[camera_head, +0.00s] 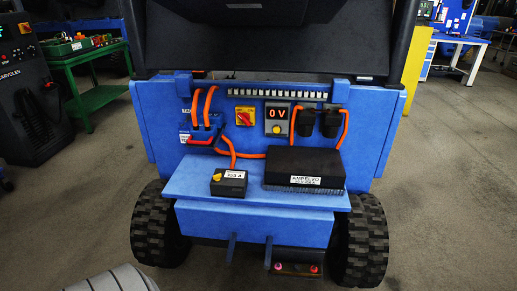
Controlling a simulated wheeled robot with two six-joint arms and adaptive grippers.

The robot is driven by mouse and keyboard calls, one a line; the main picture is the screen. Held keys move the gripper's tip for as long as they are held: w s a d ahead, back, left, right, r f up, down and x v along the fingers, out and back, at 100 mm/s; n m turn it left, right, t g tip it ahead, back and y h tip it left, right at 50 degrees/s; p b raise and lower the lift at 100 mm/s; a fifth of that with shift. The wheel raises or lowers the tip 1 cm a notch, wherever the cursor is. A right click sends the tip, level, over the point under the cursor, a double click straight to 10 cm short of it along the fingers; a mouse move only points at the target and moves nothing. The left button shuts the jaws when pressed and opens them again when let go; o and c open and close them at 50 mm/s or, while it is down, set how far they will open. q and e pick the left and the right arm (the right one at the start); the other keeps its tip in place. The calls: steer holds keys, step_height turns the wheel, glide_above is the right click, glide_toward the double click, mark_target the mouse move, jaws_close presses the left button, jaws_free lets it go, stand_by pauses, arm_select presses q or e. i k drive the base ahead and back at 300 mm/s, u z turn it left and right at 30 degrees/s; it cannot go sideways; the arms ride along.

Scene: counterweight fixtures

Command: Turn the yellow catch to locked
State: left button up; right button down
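A small yellow piece (217,177), which looks like the catch, sits on the left part of a small black box (231,187) with a white label. The box is on the blue shelf of a wheeled blue machine. The yellow piece is too small to tell whether it is locked. A yellow plate (239,111) with a red knob (245,118) is mounted on the blue panel above. Neither of my grippers is in view.
A larger black box (304,167) stands right of the small one. Orange cables (251,155) run across the panel to it. The shelf's left end is clear.

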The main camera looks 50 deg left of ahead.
mark_target(216, 177)
steer(key=u, duration=0.5)
steer(key=i, duration=1.05)
steer(key=u, duration=0.75)
